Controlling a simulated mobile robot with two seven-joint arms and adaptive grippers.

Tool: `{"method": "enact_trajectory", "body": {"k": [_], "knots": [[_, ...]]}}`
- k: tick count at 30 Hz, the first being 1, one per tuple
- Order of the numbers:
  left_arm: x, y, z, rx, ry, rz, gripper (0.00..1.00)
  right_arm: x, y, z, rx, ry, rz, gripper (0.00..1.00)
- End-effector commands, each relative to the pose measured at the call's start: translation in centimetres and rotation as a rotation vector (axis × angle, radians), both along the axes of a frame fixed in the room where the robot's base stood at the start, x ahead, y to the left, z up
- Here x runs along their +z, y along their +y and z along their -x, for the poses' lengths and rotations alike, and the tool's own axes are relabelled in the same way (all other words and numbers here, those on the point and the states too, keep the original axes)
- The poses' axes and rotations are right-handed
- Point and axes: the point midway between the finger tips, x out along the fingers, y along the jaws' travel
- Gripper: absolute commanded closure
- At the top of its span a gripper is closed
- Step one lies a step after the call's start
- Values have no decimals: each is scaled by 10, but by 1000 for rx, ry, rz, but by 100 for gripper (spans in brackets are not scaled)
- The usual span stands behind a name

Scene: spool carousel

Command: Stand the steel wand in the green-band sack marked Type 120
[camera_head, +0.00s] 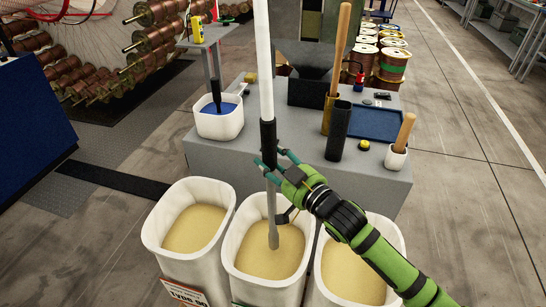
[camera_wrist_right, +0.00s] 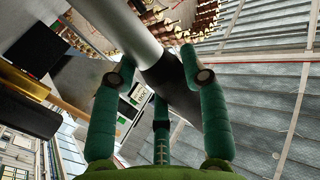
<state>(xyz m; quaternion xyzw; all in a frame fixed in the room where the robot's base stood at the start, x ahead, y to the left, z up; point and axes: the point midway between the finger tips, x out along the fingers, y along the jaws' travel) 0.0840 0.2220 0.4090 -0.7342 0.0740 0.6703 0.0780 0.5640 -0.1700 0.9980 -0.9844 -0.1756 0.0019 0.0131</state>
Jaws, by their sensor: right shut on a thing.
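The wand (camera_head: 264,60) stands nearly upright, with a pale upper tube, a black grip and a grey steel lower end. The wrist view shows the wand (camera_wrist_right: 120,28) between the teal fingers (camera_wrist_right: 160,85). Its lower end meets the tan fill in the middle white sack (camera_head: 236,262); I cannot tell whether it is sunk in or just above. A sliver of green shows at that sack's bottom edge, its label cut off. My left gripper is not in view.
A left sack (camera_head: 152,232) has a red-edged label, partly cut off. A right sack (camera_head: 398,232) is partly behind my right arm. Behind stands a grey bench (camera_head: 290,185) with a white tub (camera_head: 222,130), a black cylinder (camera_head: 338,130) and a wooden-handled tool (camera_head: 339,50).

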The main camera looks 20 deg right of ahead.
Motion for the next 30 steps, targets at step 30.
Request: {"method": "enact_trajectory", "body": {"k": [30], "knots": [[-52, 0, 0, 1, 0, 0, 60, -79, 0, 0, 1, -6, -1, 100]]}}
